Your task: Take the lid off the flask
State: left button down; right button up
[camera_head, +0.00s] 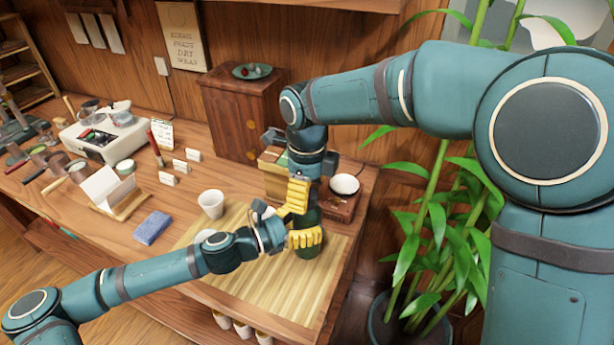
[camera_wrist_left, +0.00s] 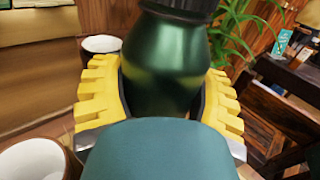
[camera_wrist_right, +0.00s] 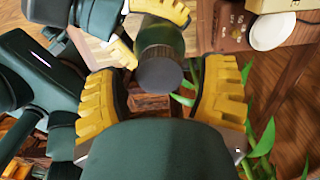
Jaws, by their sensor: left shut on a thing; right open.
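The flask is dark green and rounded, with a dark lid. In the left wrist view the flask body (camera_wrist_left: 165,70) stands between the yellow fingers of my left gripper (camera_wrist_left: 160,85), which is shut on it. The lid (camera_wrist_left: 185,8) shows at the top edge. In the head view my left gripper (camera_head: 298,225) reaches in from the left around the flask (camera_head: 309,216). My right gripper (camera_wrist_right: 164,88) is open above the flask. In its wrist view the round lid (camera_wrist_right: 160,75) lies between its spread fingers, with no contact visible. In the head view my right arm hides the lid.
The flask is over a bamboo mat (camera_head: 235,285) near the table's right end. A white cup (camera_head: 211,204) stands to the left, and a white bowl (camera_head: 344,185) is behind right. A wooden cabinet (camera_head: 235,110) is behind. A plant (camera_head: 430,230) grows beyond the right edge.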

jog(key=shift+f, duration=0.55)
grip_shut()
